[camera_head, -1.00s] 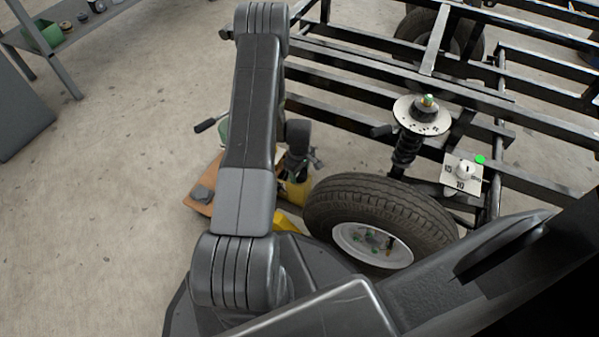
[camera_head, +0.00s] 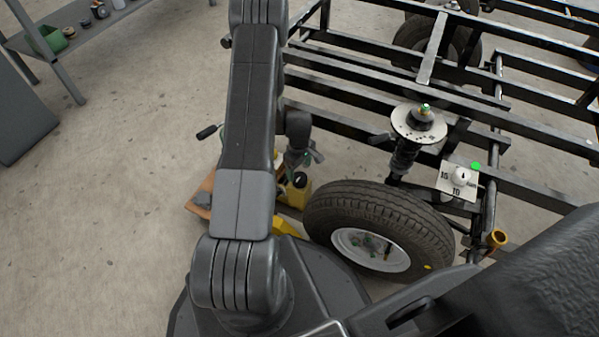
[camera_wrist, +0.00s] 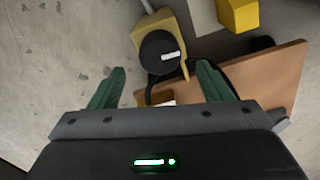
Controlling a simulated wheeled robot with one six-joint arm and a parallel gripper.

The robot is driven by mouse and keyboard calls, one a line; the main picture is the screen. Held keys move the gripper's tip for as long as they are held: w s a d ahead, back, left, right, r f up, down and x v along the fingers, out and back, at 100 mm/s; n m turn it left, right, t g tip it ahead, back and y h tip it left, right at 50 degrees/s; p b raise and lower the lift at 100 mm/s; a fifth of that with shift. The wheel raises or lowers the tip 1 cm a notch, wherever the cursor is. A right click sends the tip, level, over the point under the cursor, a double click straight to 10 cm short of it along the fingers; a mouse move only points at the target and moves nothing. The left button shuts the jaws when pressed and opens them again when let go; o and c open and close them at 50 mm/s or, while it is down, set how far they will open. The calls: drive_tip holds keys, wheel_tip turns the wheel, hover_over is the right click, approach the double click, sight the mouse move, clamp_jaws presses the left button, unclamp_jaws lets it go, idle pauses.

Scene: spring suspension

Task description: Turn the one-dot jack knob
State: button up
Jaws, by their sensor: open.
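In the wrist view, a yellow jack body (camera_wrist: 150,22) carries a round black knob (camera_wrist: 160,60) with a short white mark on top. I cannot make out any dots on it. My gripper (camera_wrist: 160,84) is open, its two green fingers spread wide on the near side of the knob, with nothing between the tips. I cannot tell the height between fingers and knob. In the head view, a yellow body with a dark round top (camera_head: 299,183) stands left of the tire, partly hidden by my arm.
A brown board (camera_wrist: 270,80) lies beside the jack, with a yellow block (camera_wrist: 238,14) near it. The tire (camera_head: 380,212), the black frame (camera_head: 400,60), a strut with a round plate (camera_head: 419,122) and a dial plate (camera_head: 457,182) stand right. Open floor lies left.

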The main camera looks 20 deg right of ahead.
sight(300, 177)
wheel_tip(300, 177, up, 8)
drive_tip(key=p, duration=0.2)
drive_tip(key=shift+f, duration=0.25)
wheel_tip(300, 177, down, 14)
drive_tip(key=b, duration=0.5)
drive_tip(key=shift+r, duration=0.1)
